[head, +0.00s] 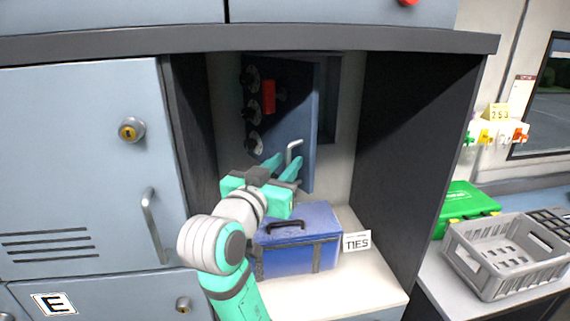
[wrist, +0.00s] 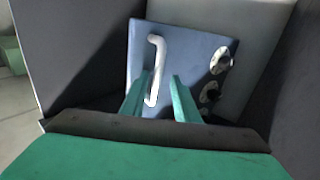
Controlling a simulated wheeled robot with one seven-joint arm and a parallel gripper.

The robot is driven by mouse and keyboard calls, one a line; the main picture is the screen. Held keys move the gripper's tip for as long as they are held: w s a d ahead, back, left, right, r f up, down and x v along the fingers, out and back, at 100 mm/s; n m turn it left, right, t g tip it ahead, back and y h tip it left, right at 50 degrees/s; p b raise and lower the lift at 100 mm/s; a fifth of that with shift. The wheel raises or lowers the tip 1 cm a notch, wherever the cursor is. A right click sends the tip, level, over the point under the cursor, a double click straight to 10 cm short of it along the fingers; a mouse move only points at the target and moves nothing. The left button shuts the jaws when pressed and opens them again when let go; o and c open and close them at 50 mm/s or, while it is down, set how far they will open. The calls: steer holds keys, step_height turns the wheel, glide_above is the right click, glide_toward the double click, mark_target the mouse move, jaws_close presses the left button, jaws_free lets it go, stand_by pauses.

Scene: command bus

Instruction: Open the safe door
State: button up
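The safe door (head: 297,110) is a blue-grey panel inside an open cubby, with dark dials and a red part on its left side. It stands ajar, with its right edge out from the safe's frame and a dark gap (head: 328,105) beside it. Its pale bent handle (head: 292,150) sits low on the door and also shows in the wrist view (wrist: 156,55). My gripper (head: 282,168) is at the handle with its fingers apart. In the wrist view the handle's lower end lies between the fingertips, nearer the left one; contact is unclear.
A blue case (head: 300,245) and a "TIES" card (head: 357,242) sit on the cubby floor below my gripper. Dark side walls (head: 405,150) bound the cubby. A closed locker (head: 80,170) is on the left; a grey crate (head: 490,260) and green case (head: 465,205) are outside right.

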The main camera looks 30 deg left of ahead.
steer(key=s+d, duration=0.1)
steer(key=s, duration=0.9)
steer(key=shift+s+d, duration=0.15)
steer(key=shift+d, duration=0.25)
steer(key=shift+a, duration=0.1)
